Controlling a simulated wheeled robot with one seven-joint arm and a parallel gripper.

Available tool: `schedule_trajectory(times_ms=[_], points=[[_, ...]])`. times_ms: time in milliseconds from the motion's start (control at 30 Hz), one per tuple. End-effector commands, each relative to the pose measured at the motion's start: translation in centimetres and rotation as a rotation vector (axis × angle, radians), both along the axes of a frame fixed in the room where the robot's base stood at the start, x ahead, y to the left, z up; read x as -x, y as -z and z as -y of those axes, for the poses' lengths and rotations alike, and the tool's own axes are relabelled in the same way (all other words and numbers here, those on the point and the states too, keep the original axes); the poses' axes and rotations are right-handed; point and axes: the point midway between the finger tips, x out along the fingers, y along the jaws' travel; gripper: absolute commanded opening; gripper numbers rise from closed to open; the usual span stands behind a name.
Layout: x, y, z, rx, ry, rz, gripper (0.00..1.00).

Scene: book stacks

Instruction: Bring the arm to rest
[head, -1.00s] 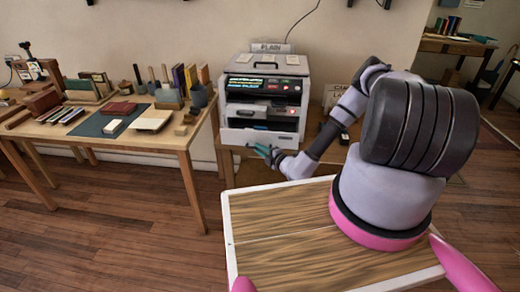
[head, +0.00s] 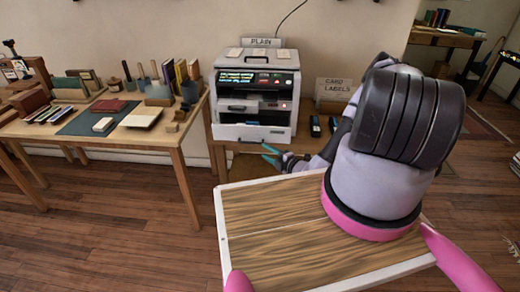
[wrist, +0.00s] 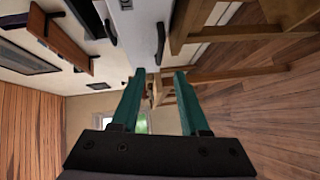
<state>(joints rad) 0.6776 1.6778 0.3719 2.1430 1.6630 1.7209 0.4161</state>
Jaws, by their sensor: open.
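My gripper (head: 272,155) shows in the head view just below and in front of the white printer, its teal fingers apart. The wrist view shows the two teal fingers (wrist: 160,98) open with nothing between them. My arm is bent, and its lower part is partly hidden behind its thick upper links. The white printer (head: 225,131), under a sign reading PLAIN, stands on a low table behind the gripper. I cannot tell from these views whether the gripper touches anything, but a gap seems to lie between it and the printer.
A wooden table (head: 190,150) at the left holds books, a dark mat (head: 85,122) and tools. A CARD LABELS sign (head: 333,88) and dark handheld devices (head: 315,126) stand right of the printer. The wood-topped tray (head: 260,205) lies below my arm. Open floor lies at the front left.

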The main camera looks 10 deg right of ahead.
Motion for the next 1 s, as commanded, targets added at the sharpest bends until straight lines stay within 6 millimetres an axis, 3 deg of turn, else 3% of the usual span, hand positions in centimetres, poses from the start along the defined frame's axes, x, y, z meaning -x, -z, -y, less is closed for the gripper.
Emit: schedule_trajectory(times_ms=[200, 667, 767, 1000], points=[[1.0, -0.2, 0.5, 0.000, 0.001, 0.000, 0.45], [0.6, -0.9, 0.5, 0.016, -0.022, 0.022, 0.45], [-0.3, -3.3, 0.4, 0.066, -0.094, 0.092, 0.45], [-1.9, -13.4, -1.2, 0.299, -0.426, 0.397, 0.45]])
